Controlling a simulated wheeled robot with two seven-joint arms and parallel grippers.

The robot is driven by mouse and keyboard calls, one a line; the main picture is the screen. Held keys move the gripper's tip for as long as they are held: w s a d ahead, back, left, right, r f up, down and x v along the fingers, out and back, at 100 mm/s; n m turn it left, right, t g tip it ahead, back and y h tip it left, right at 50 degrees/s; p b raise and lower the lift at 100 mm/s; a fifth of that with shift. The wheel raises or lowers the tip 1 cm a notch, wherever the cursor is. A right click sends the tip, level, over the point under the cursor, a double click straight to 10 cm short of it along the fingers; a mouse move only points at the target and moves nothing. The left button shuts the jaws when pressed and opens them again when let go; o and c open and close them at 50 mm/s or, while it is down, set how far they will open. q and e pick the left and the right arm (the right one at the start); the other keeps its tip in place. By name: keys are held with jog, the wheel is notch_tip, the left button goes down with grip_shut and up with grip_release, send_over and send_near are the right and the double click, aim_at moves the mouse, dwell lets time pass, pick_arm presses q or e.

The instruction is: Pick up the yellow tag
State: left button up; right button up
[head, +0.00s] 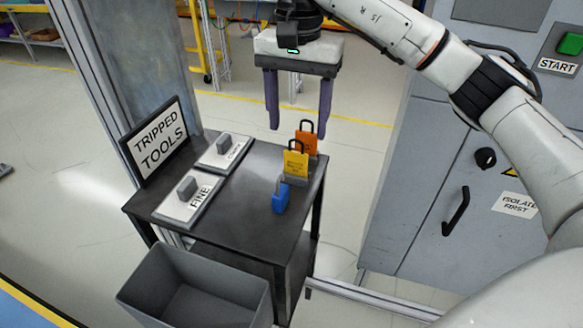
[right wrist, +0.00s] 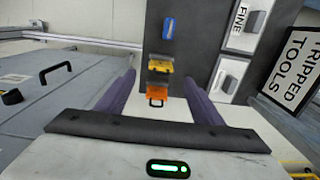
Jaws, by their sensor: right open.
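The yellow tag (head: 296,162) stands upright near the right edge of the dark table (head: 243,218), with a black loop on top. An orange tag (head: 306,140) stands just behind it and a blue tag (head: 280,197) in front of it. In the right wrist view the yellow tag (right wrist: 160,67) lies between the orange tag (right wrist: 158,90) and the blue tag (right wrist: 168,28). My right gripper (head: 299,127) is open and empty, pointing down above and behind the tags. In the right wrist view its fingers (right wrist: 160,85) appear on either side of the orange tag. My left gripper is out of view.
A "TRIPPED TOOLS" sign (head: 157,142) and two labelled plates, one marked "FINE" (head: 188,200), occupy the table's left side. A grey bin (head: 150,297) stands in front. A grey cabinet (head: 400,215) with a black handle and green START button (head: 570,43) stands right.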

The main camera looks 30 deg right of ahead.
aim_at(296, 152)
notch_tip(296, 152, down, 2)
jog(key=shift+s+f, duration=0.15)
jog(key=shift+f, duration=0.05)
jog(key=f, duration=0.5)
jog(key=shift+w+f, duration=0.2)
jog(key=shift+f, duration=0.2)
jog(key=c, duration=1.1)
notch_tip(296, 152, up, 10)
jog(key=shift+r+p, duration=0.1)
jog(key=shift+p, duration=0.4)
